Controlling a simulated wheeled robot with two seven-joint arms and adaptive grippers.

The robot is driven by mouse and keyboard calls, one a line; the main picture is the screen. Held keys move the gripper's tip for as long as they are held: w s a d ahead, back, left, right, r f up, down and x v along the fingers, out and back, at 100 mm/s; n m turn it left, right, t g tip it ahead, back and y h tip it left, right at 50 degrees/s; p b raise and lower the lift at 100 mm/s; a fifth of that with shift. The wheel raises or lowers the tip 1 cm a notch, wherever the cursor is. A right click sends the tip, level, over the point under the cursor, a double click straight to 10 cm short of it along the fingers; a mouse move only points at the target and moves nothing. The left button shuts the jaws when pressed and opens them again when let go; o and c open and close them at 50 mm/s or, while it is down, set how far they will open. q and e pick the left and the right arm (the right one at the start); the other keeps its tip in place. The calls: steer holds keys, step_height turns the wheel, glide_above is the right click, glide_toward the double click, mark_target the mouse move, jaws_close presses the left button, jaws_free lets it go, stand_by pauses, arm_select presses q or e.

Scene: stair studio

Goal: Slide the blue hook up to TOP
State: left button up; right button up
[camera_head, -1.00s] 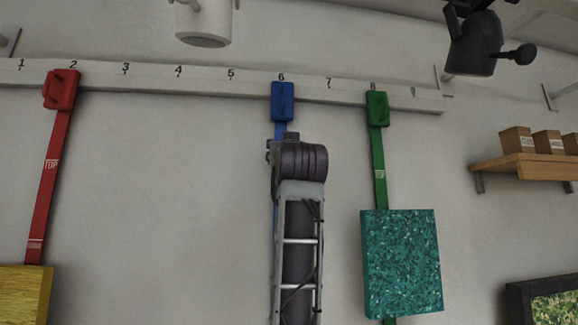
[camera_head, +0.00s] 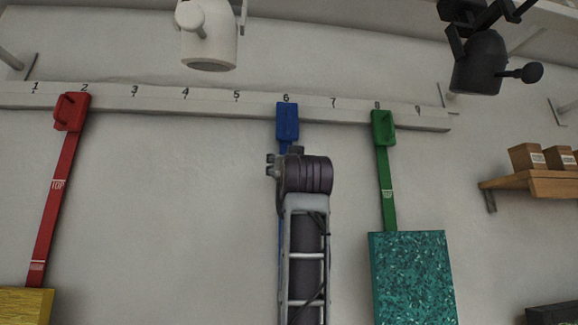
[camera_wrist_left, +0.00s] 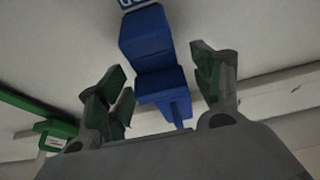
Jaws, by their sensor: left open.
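In the head view, the blue strap's upper block (camera_head: 287,122) is on the white rail at number 6. The strap runs down behind my left arm, which hides most of it and the hook. In the left wrist view, a blue block (camera_wrist_left: 148,38), seemingly the hook, lies between the fingers of my left gripper (camera_wrist_left: 158,70). The gripper is open, with a finger on either side and visible gaps. A white mark (camera_wrist_left: 132,3) is cut off at the top edge there. The TOP mark on the blue strap is not readable. My right gripper is not in view.
The numbered rail (camera_head: 230,105) crosses the wall. A red strap (camera_head: 55,190) with a yellow panel (camera_head: 25,305) hangs left. A green strap (camera_head: 387,185) with a teal speckled panel (camera_head: 412,280) hangs right. Lamps (camera_head: 208,45) hang above.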

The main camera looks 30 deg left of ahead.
arm_select(q)
steer(key=v, duration=1.2)
stand_by(0.4)
stand_by(0.6)
